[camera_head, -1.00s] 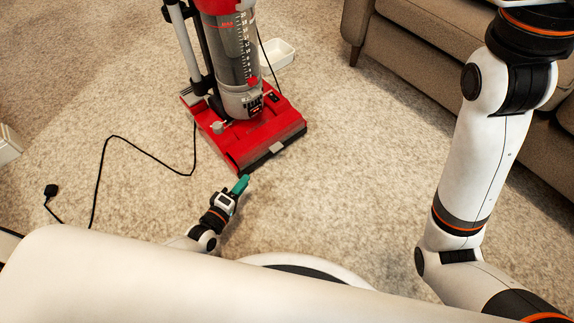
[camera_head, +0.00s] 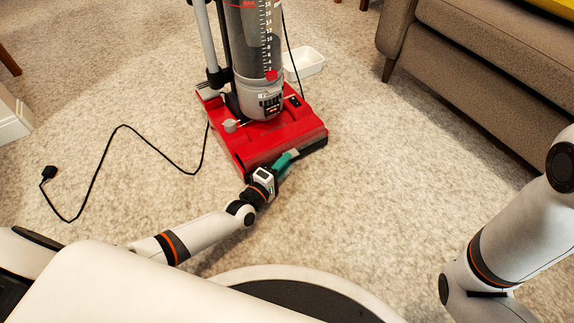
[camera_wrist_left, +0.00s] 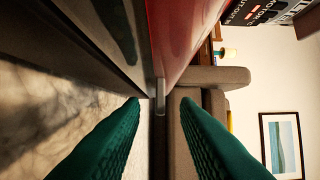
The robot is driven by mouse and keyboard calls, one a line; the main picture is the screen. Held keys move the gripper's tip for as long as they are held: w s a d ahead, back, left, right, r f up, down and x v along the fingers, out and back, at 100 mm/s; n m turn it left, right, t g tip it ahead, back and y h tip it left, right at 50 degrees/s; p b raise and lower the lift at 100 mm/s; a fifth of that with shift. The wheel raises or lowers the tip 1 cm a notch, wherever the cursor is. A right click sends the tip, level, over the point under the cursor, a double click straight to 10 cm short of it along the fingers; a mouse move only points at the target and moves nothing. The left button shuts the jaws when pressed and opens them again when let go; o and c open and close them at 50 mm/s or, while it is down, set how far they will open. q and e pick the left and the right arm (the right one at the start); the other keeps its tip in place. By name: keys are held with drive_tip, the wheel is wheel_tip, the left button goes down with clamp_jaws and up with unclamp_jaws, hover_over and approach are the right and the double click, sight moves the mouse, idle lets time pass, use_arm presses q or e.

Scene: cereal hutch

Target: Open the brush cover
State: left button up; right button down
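A red upright vacuum cleaner stands on the carpet, and its floor head (camera_head: 275,134) faces me. A dark strip (camera_head: 312,141) runs along the head's front edge; I take this front part as the brush cover. A small light-grey tab (camera_wrist_left: 160,95) sticks out from it in the left wrist view. My left gripper (camera_head: 291,155) has green fingers and is at the head's front edge. In the left wrist view its fingers (camera_wrist_left: 161,102) are apart, one on each side of the tab, with gaps visible. My right gripper is out of view.
A white tray (camera_head: 305,65) lies on the carpet behind the vacuum. A brown sofa (camera_head: 470,75) stands at the right. A black cord with a plug (camera_head: 48,173) lies on the carpet at the left. The carpet between vacuum and sofa is clear.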

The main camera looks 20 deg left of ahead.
use_arm(q)
drive_tip(key=shift+x, duration=0.9)
drive_tip(key=shift+c, duration=0.3)
clamp_jaws()
